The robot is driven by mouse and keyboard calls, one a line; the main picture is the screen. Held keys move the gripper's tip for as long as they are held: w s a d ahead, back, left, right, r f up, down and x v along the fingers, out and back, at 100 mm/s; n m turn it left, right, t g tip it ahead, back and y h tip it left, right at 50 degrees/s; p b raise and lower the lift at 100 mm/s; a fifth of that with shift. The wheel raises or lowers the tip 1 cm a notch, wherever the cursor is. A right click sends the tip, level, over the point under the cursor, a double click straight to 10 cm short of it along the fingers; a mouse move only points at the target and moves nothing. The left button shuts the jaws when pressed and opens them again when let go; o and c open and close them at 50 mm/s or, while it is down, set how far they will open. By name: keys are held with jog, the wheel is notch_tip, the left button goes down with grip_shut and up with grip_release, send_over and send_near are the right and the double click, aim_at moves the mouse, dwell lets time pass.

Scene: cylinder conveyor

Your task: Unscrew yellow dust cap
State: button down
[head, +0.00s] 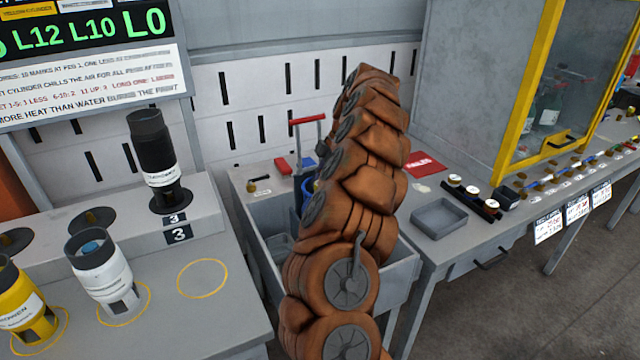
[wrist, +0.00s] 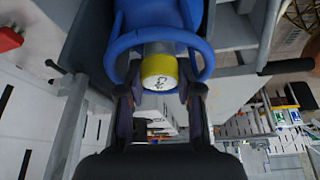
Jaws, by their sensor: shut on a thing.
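The yellow dust cap (wrist: 160,72) shows in the wrist view, with a yellow side and a pale, marked end face. It sits at the end of a blue cylinder (wrist: 150,15), inside a blue guard ring (wrist: 122,42). My gripper (wrist: 161,88) has one dark finger on each side of the cap and is shut on it. The exact contact is hard to see. In the head view my brown-covered arm hides the gripper and cap, and only a blue sliver of the cylinder (head: 308,188) shows beside it.
A grey bench and trough (head: 400,272) stand around the arm. A red-handled trolley (head: 307,120) is behind it. Black (head: 152,145), white (head: 98,265) and yellow (head: 20,305) cylinders stand at left. A grey tray (head: 440,217) and a yellow-framed cabinet (head: 515,90) are at right.

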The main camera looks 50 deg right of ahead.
jog(key=n+g, duration=0.1)
jog(key=n, duration=0.2)
jog(key=shift+d, duration=0.1)
jog(key=shift+n+g+y+p, duration=0.3)
jog(key=shift+n+g+p, duration=0.15)
jog(key=shift+n, duration=0.65)
